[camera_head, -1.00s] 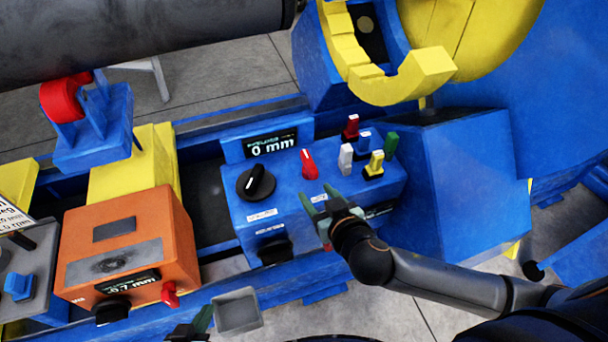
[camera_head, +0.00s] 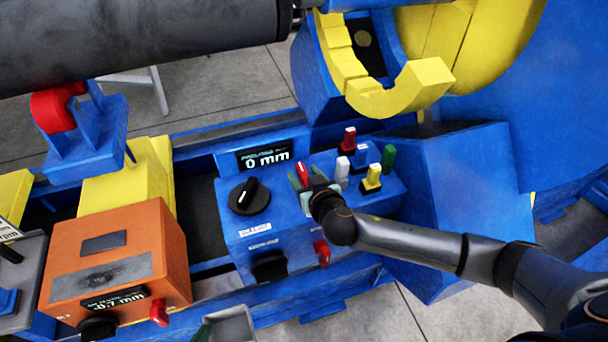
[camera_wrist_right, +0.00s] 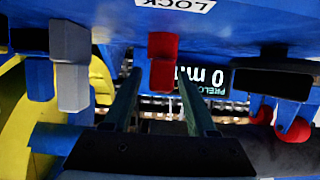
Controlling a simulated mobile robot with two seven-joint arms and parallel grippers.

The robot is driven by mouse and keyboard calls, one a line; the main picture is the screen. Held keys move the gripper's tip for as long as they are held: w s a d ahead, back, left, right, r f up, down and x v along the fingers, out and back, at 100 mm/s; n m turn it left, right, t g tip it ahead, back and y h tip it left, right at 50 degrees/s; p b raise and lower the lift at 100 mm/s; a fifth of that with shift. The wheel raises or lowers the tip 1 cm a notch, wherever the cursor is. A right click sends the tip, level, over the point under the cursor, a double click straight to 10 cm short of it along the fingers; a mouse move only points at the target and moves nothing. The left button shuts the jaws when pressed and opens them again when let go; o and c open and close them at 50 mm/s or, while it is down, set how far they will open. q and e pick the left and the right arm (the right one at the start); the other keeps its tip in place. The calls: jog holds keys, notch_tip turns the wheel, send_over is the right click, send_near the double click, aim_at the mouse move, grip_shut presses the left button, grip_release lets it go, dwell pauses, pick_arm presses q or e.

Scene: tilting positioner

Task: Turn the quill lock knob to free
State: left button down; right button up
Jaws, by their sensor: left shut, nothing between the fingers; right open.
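A red pointer knob (camera_head: 303,171) stands on top of the blue control box (camera_head: 232,225). In the right wrist view the red knob (camera_wrist_right: 163,62) shows between the finger lines, near a label ending in "LOCK" (camera_wrist_right: 178,3). My right gripper (camera_head: 309,182) is open, its fingers at the knob's two sides and close to it; contact cannot be told. In the wrist view its fingers (camera_wrist_right: 160,98) are spread with a gap around the knob.
A black dial (camera_head: 250,197) and a "0 mm" display (camera_head: 265,155) are left of the knob. White (camera_head: 341,170), yellow (camera_head: 372,178) and other coloured levers stand close on the right. Another red knob (camera_head: 322,252) is on the front. A grey tray (camera_head: 232,326) lies below.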

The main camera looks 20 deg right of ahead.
jog(key=shift+w+f, duration=0.1)
jog(key=shift+w, duration=0.15)
grip_shut()
dwell(0.3)
